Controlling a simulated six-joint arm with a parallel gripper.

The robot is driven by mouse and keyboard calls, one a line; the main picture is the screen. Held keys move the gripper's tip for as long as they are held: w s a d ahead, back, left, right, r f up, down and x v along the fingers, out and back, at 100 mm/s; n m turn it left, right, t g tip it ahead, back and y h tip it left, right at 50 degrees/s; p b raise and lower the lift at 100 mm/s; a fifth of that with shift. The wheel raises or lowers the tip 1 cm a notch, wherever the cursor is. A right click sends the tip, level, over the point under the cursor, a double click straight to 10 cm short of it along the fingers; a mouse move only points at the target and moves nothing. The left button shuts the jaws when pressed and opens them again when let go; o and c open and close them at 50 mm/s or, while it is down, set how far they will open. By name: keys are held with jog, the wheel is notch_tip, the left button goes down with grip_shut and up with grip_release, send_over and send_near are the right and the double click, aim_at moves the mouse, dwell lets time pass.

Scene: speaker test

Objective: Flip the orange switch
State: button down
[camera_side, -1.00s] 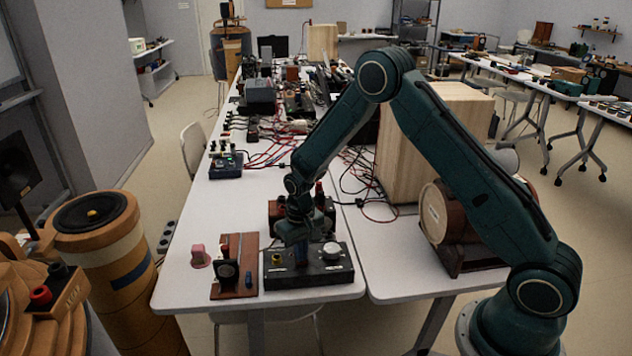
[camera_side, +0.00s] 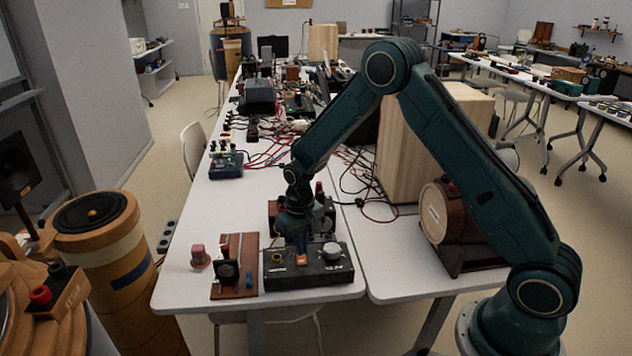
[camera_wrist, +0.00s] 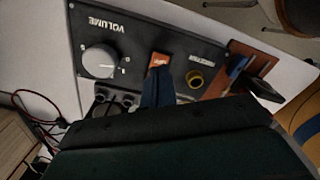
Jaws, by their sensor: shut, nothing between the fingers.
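The orange switch (camera_side: 301,260) sits on the top face of a dark control box (camera_side: 335,275), between a brass-coloured ring (camera_side: 277,258) and a white volume knob (camera_side: 331,250). In the wrist view the orange switch (camera_wrist: 159,60) shows just beyond my fingertips, with the knob (camera_wrist: 99,62) to its left and the ring (camera_wrist: 194,79) to its right. My gripper (camera_side: 301,246) points down behind the switch, shut and empty. In the wrist view my gripper's tip (camera_wrist: 158,72) is at the switch's near edge; I cannot tell whether it touches.
A wooden stand (camera_side: 237,282) with a dark round part is left of the box, and a pink piece (camera_side: 200,257) is farther left. A boxy device (camera_side: 272,212) stands close behind the control box. Red and black cables lie farther back. The table's front edge is near the box.

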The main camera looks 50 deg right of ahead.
jog(key=shift+r, duration=2.2)
notch_tip(320, 180, up, 11)
jog(key=t, duration=0.1)
send_over(302, 261)
jog(key=s, duration=0.4)
jog(key=s+a+r+n+t, duration=0.1)
jog(key=s+a+r+t, duration=0.1)
jog(key=s+r, duration=0.55)
jog(key=s+r+n+t, duration=0.1)
jog(key=s+r, duration=0.2)
jog(key=s, duration=0.6)
jog(key=s+r+n+t, duration=0.1)
jog(key=s+r, duration=0.2)
jog(key=s, duration=0.5)
jog(key=shift+s+a+t, duration=0.25)
jog(key=shift+s+t, duration=0.05)
jog(key=shift+s, duration=0.05)
